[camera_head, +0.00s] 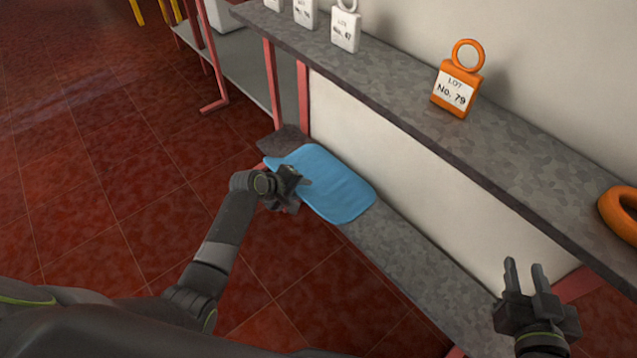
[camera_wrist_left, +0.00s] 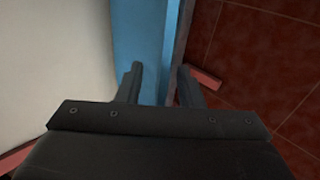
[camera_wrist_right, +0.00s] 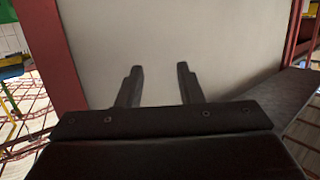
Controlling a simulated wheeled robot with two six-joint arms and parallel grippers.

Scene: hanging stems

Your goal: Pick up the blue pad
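The blue pad (camera_head: 335,185) lies flat on the lower grey shelf, its far left corner reaching towards the shelf's edge. My left gripper (camera_head: 300,184) is at the pad's left edge in the head view and covers a little of it. In the left wrist view the pad (camera_wrist_left: 138,45) runs up between the fingers of my left gripper (camera_wrist_left: 160,85), which stand apart. Whether the fingers touch the pad cannot be told. My right gripper (camera_head: 524,275) is open and empty, in front of the upper shelf; its spread fingers also show in the right wrist view (camera_wrist_right: 160,85).
The grey upper shelf (camera_head: 400,95) overhangs the lower shelf (camera_head: 410,255). On it stand an orange lot tag (camera_head: 457,88), several white tags (camera_head: 345,30) and an orange ring (camera_head: 620,212). Red posts (camera_head: 303,100) stand behind the pad. The red tiled floor (camera_head: 110,190) is open at left.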

